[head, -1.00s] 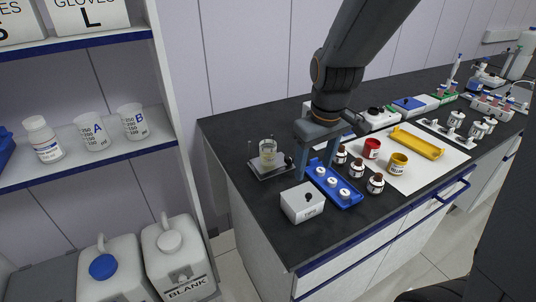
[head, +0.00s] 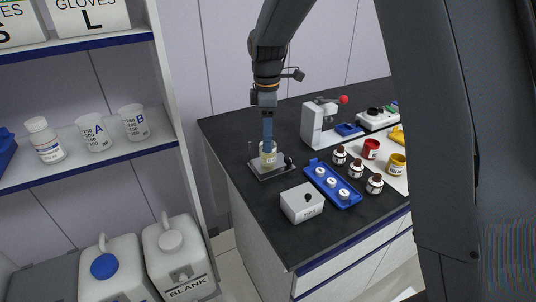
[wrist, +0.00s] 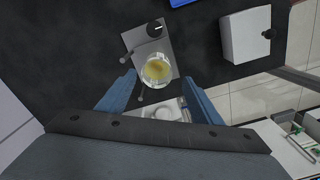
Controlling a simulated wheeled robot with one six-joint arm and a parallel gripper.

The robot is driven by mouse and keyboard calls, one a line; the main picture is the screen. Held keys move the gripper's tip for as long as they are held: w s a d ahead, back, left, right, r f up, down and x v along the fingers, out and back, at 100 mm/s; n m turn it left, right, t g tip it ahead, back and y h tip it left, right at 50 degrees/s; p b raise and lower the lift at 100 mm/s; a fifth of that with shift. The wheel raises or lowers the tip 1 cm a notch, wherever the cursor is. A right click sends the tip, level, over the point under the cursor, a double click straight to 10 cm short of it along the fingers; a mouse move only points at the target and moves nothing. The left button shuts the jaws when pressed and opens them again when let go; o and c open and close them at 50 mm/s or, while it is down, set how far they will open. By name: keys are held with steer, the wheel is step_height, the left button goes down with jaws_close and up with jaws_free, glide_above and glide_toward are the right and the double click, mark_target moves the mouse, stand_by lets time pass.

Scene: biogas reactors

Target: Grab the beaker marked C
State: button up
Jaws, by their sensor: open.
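A glass beaker (head: 265,158) with yellowish liquid stands upright on a small grey plate device (head: 275,172) at the left end of the dark bench; no letter on it can be read. In the wrist view the beaker (wrist: 157,71) is seen from above, near the tips of my fingers. My gripper (head: 268,143) points down at it, and in the head view a blue finger partly covers it. In the wrist view my gripper (wrist: 158,79) is open, one finger on each side of the beaker, with no clear contact. Beakers marked A (head: 94,134) and B (head: 134,122) stand on the shelf.
A black knob (head: 289,161) and a thin post stand on the plate device. A white box (head: 302,204) and a blue tray (head: 324,190) with white-capped items lie to the right. Several brown bottles (head: 357,168) and a white press-like device (head: 318,122) are beyond.

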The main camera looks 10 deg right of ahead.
steer(key=shift+w+d+f+p, duration=0.15)
steer(key=shift+f+p, duration=0.3)
steer(key=shift+f, duration=0.8)
steer(key=shift+w+f+p, duration=0.1)
steer(key=shift+f+p, duration=0.35)
steer(key=shift+f, duration=0.75)
